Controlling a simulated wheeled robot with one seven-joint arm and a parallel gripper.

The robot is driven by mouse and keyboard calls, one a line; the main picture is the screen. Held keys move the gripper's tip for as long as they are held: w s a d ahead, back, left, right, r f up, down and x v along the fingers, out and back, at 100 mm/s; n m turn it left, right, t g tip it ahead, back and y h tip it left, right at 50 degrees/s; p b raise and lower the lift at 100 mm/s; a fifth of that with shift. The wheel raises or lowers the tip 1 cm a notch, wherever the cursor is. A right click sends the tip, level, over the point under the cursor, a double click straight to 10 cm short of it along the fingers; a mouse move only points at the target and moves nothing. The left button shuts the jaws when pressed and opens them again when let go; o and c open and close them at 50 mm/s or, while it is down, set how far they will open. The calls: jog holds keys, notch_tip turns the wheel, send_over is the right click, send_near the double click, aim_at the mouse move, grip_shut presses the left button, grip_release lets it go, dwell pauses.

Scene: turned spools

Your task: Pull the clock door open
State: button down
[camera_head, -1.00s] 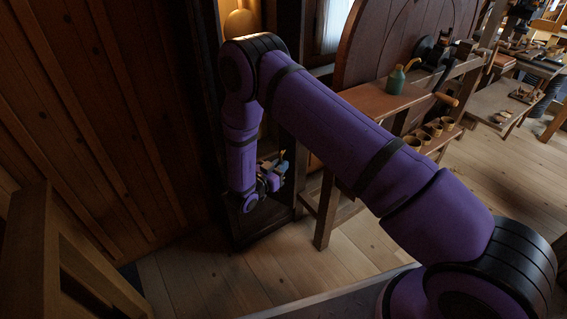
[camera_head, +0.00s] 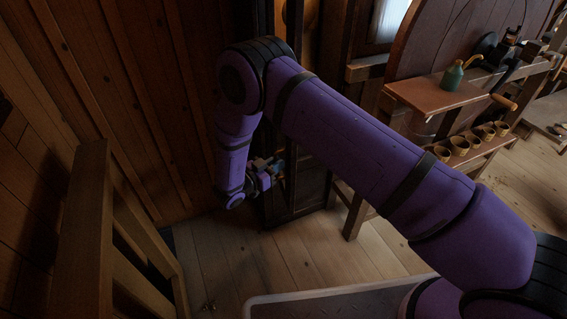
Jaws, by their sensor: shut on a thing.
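The tall, dark wooden clock case (camera_head: 312,187) stands behind my arm, left of the workbench. Much of its front is hidden by my arm. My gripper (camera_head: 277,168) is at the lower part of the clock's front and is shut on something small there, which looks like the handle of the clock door. The handle itself is too small and covered to make out. I cannot tell how far the door stands open from the case.
A wooden frame (camera_head: 70,225) stands at the left near the plank wall. A bench (camera_head: 432,97) with a green oil can (camera_head: 453,76) and several small cups on a lower shelf stands to the right. Plank floor (camera_head: 235,265) is clear in front of the clock.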

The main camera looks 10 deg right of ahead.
jog(key=shift+s+a, duration=0.1)
dwell(0.3)
jog(key=c, duration=1.2)
grip_release()
jog(key=v, duration=1)
jog(key=shift+s+a, duration=0.25)
jog(key=shift+a, duration=0.1)
